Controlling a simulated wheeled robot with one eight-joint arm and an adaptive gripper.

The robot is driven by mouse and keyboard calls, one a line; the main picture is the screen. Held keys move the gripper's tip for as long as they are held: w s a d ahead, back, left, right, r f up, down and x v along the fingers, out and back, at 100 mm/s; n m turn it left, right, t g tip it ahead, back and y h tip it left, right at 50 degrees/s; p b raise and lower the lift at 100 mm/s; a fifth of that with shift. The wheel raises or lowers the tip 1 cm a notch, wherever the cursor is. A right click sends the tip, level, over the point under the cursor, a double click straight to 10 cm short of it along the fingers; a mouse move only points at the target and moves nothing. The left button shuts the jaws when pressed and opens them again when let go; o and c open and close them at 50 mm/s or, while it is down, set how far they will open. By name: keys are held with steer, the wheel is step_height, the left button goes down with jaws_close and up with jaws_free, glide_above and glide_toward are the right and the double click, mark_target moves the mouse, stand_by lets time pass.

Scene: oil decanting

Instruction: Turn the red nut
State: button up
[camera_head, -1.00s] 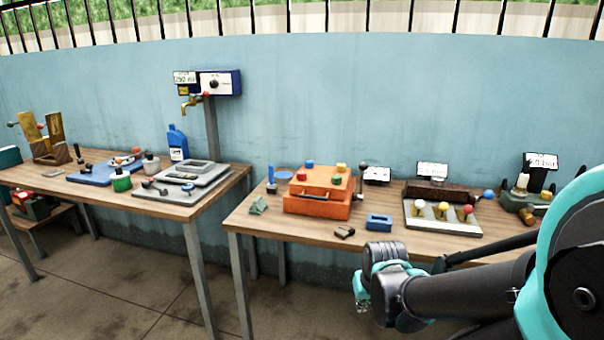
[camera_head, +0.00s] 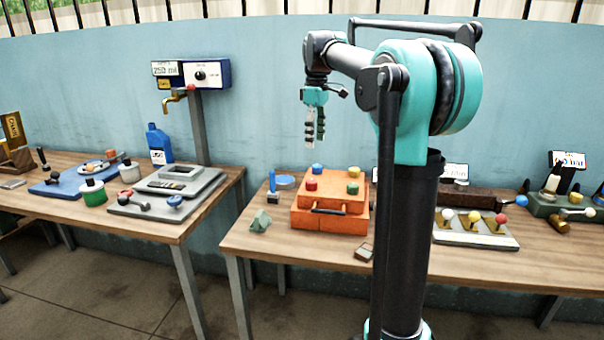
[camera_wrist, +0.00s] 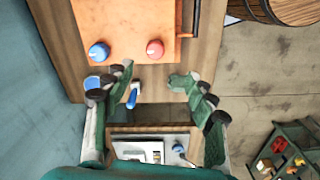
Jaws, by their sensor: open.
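The red nut (camera_head: 311,184) sits on top of the orange box (camera_head: 330,222), at its front left corner, beside blue, yellow and green nuts. In the wrist view the red nut (camera_wrist: 155,49) and the blue nut (camera_wrist: 98,52) show near the edge of the orange box (camera_wrist: 125,15). My gripper (camera_head: 314,141) is raised well above the box, pointing down, apart from every nut. In the wrist view my gripper (camera_wrist: 152,88) is open and empty, its fingers spread wide. The red nut lies just beyond the fingers in that picture.
A black handle (camera_head: 328,211) sticks out of the box front. A green block (camera_head: 261,221), a blue upright piece (camera_head: 272,181) and a small dark item (camera_head: 364,251) stand near the box. A board with coloured balls (camera_head: 480,233) lies right. A tap (camera_head: 172,103) stands at the left table.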

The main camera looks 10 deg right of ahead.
mark_target(311, 181)
steer(key=shift+n, duration=0.4)
steer(key=f, duration=0.5)
steer(key=w+f, duration=0.1)
steer(key=f, duration=0.9)
steer(key=shift+w+a+f, duration=0.3)
steer(key=shift+w+a, duration=0.05)
steer(key=shift+a, duration=0.05)
steer(key=c, duration=1.2)
